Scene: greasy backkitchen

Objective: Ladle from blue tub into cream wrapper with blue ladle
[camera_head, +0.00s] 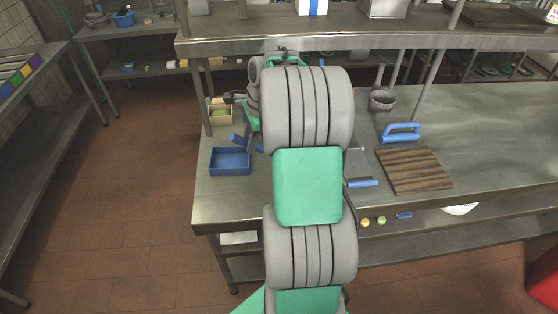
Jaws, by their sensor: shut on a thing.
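The blue tub (229,160), a shallow rectangular tray-like container, sits at the left end of the steel counter. Just above its back right edge is a small blue piece (237,139), which looks like part of the blue ladle. My gripper (246,137) is by this piece, shut on it, largely hidden behind my grey and green arm. Whether the ladle holds anything cannot be seen. I cannot make out the cream wrapper; it may be hidden behind my arm.
A tan box (219,117) with greenish contents stands behind the tub. Right of my arm lie a blue-handled tool (362,183), a wooden board (414,170) and another blue-handled tool (401,132). An overhead shelf (400,43) spans the back. The counter's far right is clear.

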